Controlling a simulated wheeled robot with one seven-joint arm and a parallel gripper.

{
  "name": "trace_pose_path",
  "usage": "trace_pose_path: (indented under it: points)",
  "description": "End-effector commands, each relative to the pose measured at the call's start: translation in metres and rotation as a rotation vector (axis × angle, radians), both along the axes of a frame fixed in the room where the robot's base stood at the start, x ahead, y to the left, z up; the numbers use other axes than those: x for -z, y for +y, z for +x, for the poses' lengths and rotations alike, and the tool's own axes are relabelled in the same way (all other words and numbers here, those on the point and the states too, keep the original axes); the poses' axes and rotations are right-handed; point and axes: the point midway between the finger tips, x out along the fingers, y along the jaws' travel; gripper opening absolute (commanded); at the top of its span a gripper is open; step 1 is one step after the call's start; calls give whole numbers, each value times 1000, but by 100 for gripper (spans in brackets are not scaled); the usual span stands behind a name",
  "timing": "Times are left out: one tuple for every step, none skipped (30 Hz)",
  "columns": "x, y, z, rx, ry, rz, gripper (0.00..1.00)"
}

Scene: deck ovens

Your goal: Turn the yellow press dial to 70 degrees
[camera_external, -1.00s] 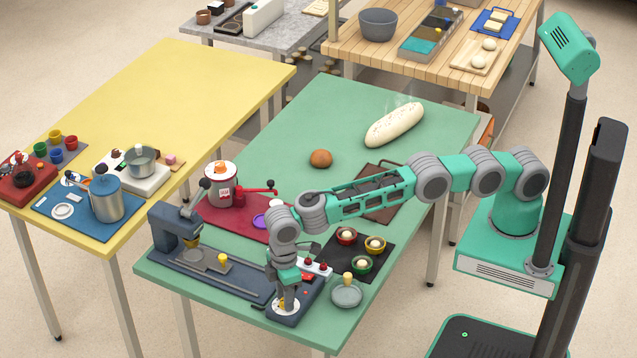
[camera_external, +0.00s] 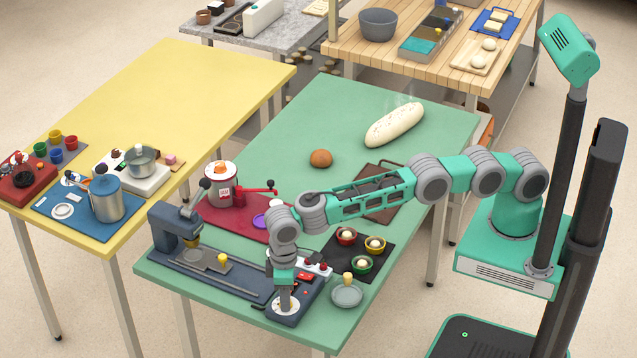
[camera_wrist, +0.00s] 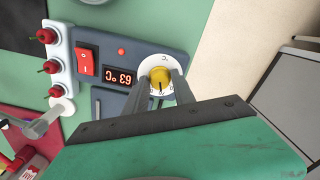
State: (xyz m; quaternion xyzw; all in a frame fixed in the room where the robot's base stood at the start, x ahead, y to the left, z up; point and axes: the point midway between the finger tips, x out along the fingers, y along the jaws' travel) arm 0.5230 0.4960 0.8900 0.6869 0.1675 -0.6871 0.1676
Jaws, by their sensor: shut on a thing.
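The yellow press dial (camera_wrist: 160,77) sits on a white round scale plate (camera_wrist: 154,66) on the dark blue-grey control panel. In the wrist view my gripper (camera_wrist: 160,80) is shut on the dial, with one finger on each side of it. A dark pointer line shows on the dial face. The red-lit display (camera_wrist: 119,76) beside it appears to read 63 °C. In the external view my gripper (camera_external: 285,302) points down over the panel (camera_external: 299,309) at the near edge of the green table, and the dial is hidden behind the fingers.
The press (camera_external: 175,228) is left of the panel.

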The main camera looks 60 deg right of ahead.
Motion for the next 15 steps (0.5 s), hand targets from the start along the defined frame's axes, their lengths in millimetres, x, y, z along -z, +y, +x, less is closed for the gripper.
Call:
trace_pose_path:
  points:
    - [0, 0, 0, -1, -1, 0, 0]
    - [0, 0, 0, -1, -1, 0, 0]
    - [0, 0, 0, -1, -1, 0, 0]
    - [0, 0, 0, -1, -1, 0, 0]
    - [0, 0, 0, -1, -1, 0, 0]
    - [0, 0, 0, -2, -1, 0, 32]
    - [0, 0, 0, -2, -1, 0, 35]
    - [0, 0, 0, -2, -1, 0, 37]
    - [0, 0, 0, -2, -1, 0, 41]
    - [0, 0, 0, -2, -1, 0, 43]
    - [0, 0, 0, -2, -1, 0, 46]
    - [0, 0, 0, -2, -1, 0, 49]
    - [0, 0, 0, -2, -1, 0, 51]
    - [0, 0, 0, -2, -1, 0, 52]
    - [0, 0, 0, -2, 0, 0, 52]
